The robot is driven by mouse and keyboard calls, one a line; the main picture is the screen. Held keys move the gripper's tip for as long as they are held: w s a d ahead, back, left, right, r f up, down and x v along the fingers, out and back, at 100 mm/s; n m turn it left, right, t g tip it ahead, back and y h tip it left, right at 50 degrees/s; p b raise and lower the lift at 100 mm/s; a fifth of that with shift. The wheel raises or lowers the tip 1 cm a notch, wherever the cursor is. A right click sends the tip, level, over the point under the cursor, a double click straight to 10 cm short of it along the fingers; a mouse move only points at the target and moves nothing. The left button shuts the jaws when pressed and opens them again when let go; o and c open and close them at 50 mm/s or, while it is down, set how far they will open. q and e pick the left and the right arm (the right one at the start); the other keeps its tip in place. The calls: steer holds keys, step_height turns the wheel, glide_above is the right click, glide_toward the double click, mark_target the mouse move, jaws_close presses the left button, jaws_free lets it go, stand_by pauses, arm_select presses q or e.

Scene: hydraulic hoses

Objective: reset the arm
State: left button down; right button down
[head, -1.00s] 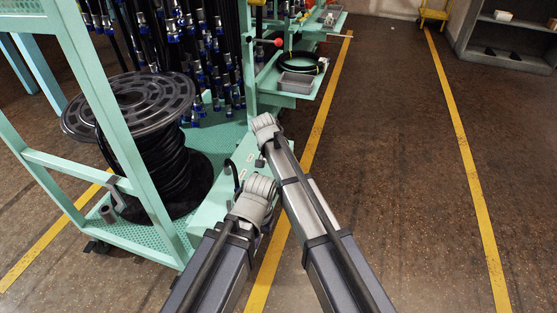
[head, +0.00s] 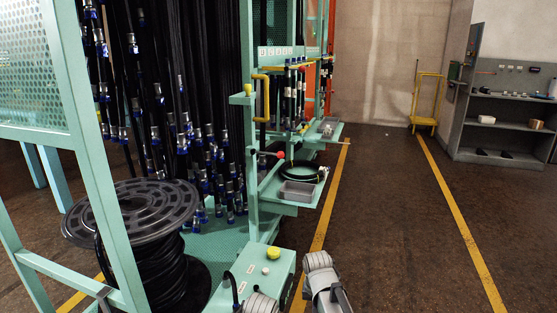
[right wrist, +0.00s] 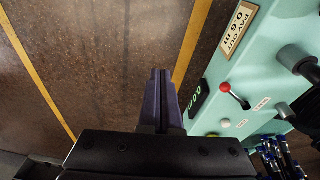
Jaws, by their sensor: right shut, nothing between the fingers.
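My right gripper (right wrist: 161,76) shows in the right wrist view with its two dark fingers together and nothing between them. It hangs over the brown floor, left of a teal panel (right wrist: 220,85) and apart from it. In the head view my right arm (head: 325,283) comes up from the bottom edge. The grey joint of my left arm (head: 259,302) just shows left of it. Neither gripper's fingers show in the head view, and my left gripper is out of sight.
A teal hose rack with hanging black hoses (head: 215,110) stands left. A hose reel (head: 135,205) sits on its base. A teal box with a yellow button (head: 273,253) is close to my arms. The panel's red lever (right wrist: 226,88) sticks out. The right-hand floor (head: 400,230) is clear.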

steer(key=s+d+n+g+y, duration=0.1)
steer(key=s+d+n, duration=0.3)
steer(key=s, duration=0.8)
steer(key=s+a+n+g+h, duration=0.1)
steer(key=s+a+n, duration=0.3)
steer(key=a, duration=0.6)
step_height(320, 180, up, 30)
steer(key=s+m+p, duration=0.1)
steer(key=p, duration=2.9)
steer(key=shift+a, duration=0.25)
